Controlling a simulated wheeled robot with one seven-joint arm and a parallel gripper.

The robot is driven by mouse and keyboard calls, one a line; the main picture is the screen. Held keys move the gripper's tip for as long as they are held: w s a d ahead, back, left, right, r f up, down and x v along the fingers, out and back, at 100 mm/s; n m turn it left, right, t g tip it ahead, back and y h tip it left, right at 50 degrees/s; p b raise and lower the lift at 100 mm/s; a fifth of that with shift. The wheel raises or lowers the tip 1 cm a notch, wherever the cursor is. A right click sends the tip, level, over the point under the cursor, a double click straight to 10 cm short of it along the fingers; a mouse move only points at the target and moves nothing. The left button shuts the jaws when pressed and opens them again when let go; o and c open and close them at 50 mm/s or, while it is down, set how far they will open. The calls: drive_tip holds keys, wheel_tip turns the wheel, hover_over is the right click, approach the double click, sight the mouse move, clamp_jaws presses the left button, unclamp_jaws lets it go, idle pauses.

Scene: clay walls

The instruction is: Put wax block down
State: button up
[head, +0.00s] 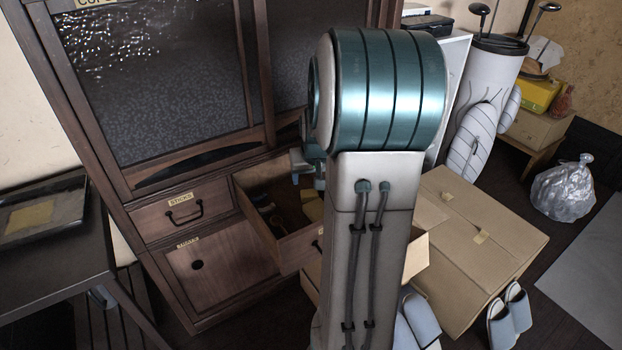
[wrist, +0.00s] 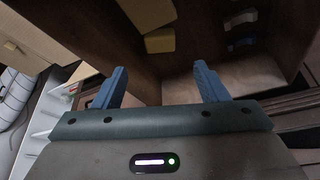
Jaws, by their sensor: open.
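My gripper (wrist: 162,82) is open, with nothing between its two blue fingers. It is over an open wooden drawer (head: 258,217). In the wrist view, a yellow block (wrist: 160,41) lies in the drawer beyond the fingertips, apart from them. A paler tan block (wrist: 148,12) lies against it or close beside it. Either may be the wax block; I cannot tell which. In the head view, part of a yellowish block (head: 312,206) shows in the drawer beside my arm, which hides most of the gripper and the drawer's right side.
Dark small items (head: 268,212) lie in the drawer's left part. A closed drawer labelled sticks (head: 183,214) is to its left. A large cardboard box (head: 482,245) stands right of my arm, with slippers (head: 510,316) near it. A dark table (head: 60,270) stands far left.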

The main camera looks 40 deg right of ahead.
drive_tip(key=s+a+r+n+g+y, duration=0.1)
drive_tip(key=s+a+r, duration=0.15)
drive_tip(key=a, duration=0.45)
drive_tip(key=s+a+r+n, duration=0.2)
drive_tip(key=s+a, duration=0.2)
drive_tip(key=a, duration=0.4)
drive_tip(key=s+a+n+g+y, duration=0.1)
drive_tip(key=s+a+n+g, duration=0.1)
drive_tip(key=s+a, duration=0.8)
drive_tip(key=shift+s, duration=0.55)
